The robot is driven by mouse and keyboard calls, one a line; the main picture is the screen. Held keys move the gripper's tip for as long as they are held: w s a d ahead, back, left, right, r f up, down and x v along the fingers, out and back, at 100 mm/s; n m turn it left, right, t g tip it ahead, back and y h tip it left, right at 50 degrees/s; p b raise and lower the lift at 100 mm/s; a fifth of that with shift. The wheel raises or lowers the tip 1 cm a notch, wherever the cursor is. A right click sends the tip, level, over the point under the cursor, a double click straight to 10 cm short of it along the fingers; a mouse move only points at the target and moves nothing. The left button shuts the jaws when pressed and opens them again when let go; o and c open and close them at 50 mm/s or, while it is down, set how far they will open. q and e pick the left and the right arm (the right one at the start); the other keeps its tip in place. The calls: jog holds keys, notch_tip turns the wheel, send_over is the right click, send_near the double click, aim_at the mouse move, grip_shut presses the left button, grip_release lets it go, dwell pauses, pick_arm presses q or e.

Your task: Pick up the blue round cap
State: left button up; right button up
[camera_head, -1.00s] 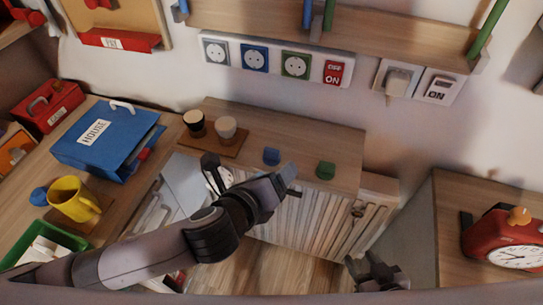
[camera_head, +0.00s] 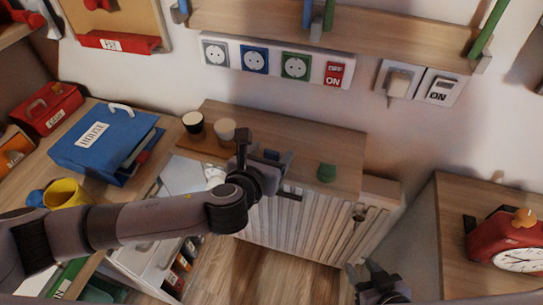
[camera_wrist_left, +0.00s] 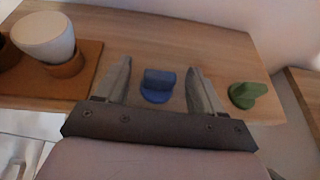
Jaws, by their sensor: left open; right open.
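The blue round cap (camera_wrist_left: 157,86) lies on the wooden top of the cabinet and shows between my left gripper's two fingers in the left wrist view. In the head view the blue cap (camera_head: 271,155) is mostly hidden behind my left gripper (camera_head: 264,164). My left gripper (camera_wrist_left: 158,84) is open, its fingers on either side of the cap and apart from it; the exact height is hard to tell. My right gripper (camera_head: 372,277) is open and empty, low at the bottom of the head view.
A green cap (camera_head: 326,172) sits to the right on the same wooden top (camera_head: 300,135), also seen in the left wrist view (camera_wrist_left: 247,92). Two cups stand at the left on a brown tray (camera_head: 200,143), the white cup (camera_head: 224,130) nearer. A wall rises behind.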

pick_arm(q)
jog(key=shift+w+d+f, duration=0.25)
jog(key=shift+w, duration=0.35)
jog(key=c, duration=1)
jog(key=shift+r, duration=0.1)
jog(key=shift+c, duration=0.2)
